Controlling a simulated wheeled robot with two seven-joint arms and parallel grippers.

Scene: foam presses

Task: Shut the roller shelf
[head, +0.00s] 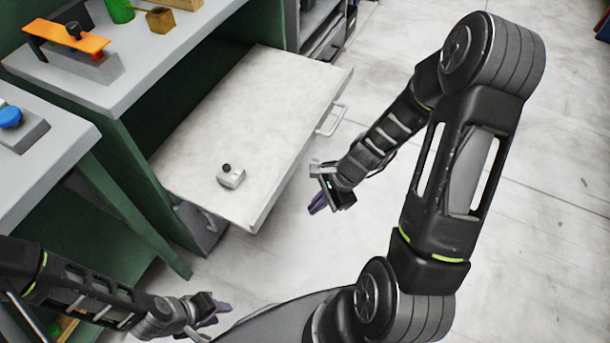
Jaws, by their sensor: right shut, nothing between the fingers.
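The roller shelf (255,120) is a pale flat board pulled out from the green cabinet, towards the right of the picture. A metal handle (331,120) sits on its outer front edge. A small grey block with a black knob (231,176) rests on the shelf near its near corner. My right gripper (316,206) is shut and empty, just off the shelf's front edge, nearer to me than the handle and apart from it. My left gripper (218,311) is low at the bottom left, away from the shelf; its finger opening is unclear.
Another bench (60,150) at left holds a blue-knobbed device (12,118). Floor (540,190) at right is clear.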

